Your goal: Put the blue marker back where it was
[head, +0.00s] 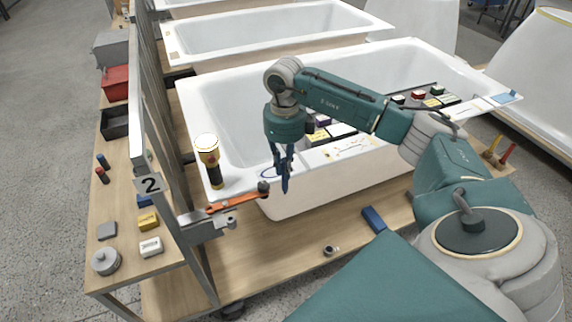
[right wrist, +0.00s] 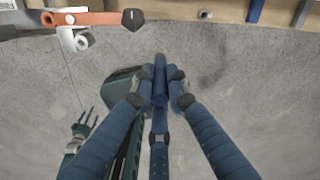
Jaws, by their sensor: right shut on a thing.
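My right gripper (head: 284,185) hangs in front of the near bathtub (head: 320,201) and points down. In the right wrist view its ribbed blue fingers (right wrist: 159,97) close on the blue marker (right wrist: 160,72), a slim dark blue cylinder at the fingertips. In the head view the marker is hard to tell from the blue fingers. A blue oval outline (head: 265,171) on the tub's near rim shows behind the gripper, partly hidden by it. Teal prongs at the lower left of the wrist view may be my left gripper (right wrist: 84,126); its jaws are unclear.
A yellow-and-black flashlight (head: 209,165) stands on the rim's left corner. An orange-handled tool (head: 235,202) lies left of the gripper. Small blocks (head: 432,103) sit in the tub area. A dark blue block (head: 374,220) lies on the wooden bench (head: 285,258) below.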

